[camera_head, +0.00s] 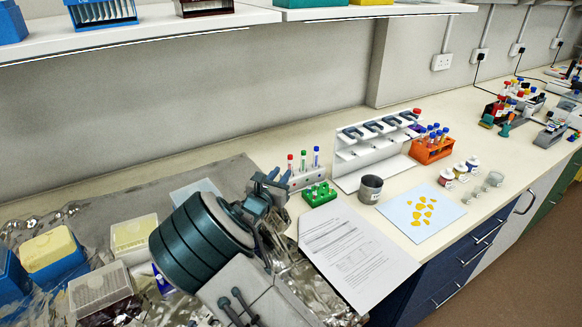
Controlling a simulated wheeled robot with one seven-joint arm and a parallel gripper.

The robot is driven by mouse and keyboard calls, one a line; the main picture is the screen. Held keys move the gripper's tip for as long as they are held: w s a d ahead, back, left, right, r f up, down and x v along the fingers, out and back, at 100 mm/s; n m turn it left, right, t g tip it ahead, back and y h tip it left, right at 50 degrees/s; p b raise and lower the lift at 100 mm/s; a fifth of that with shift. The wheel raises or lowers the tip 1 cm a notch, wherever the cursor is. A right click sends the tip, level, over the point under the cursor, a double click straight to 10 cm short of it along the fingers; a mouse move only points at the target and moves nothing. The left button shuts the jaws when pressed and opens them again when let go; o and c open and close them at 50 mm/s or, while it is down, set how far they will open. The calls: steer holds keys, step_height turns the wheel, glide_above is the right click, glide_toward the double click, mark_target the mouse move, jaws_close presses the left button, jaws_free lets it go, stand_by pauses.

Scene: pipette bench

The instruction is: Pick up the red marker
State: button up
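The red marker (290,159) appears to be the red-topped stick standing upright at the left end of a small white holder (306,179). A green one (303,158) and a blue one (316,156) stand to its right. My gripper (279,176) is just in front and left of the holder in the picture. Its two fingertips show a gap, and I see nothing between them. The lower part of the red marker is partly hidden by the holder and my gripper. I cannot tell the exact distance between them.
A green rack (319,194) stands in front of the holder. A white pipette stand (372,154), dark cup (370,188) and orange tube rack (432,150) are to the right. Printed paper (352,250) lies in front. Tip boxes (100,288) sit on foil at left; a shelf (150,30) overhangs.

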mark_target(289, 164)
steer(key=p+x, duration=0.2)
steer(key=x, duration=0.5)
steer(key=shift+w+f, duration=0.15)
steer(key=shift+w, duration=0.15)
jaws_close()
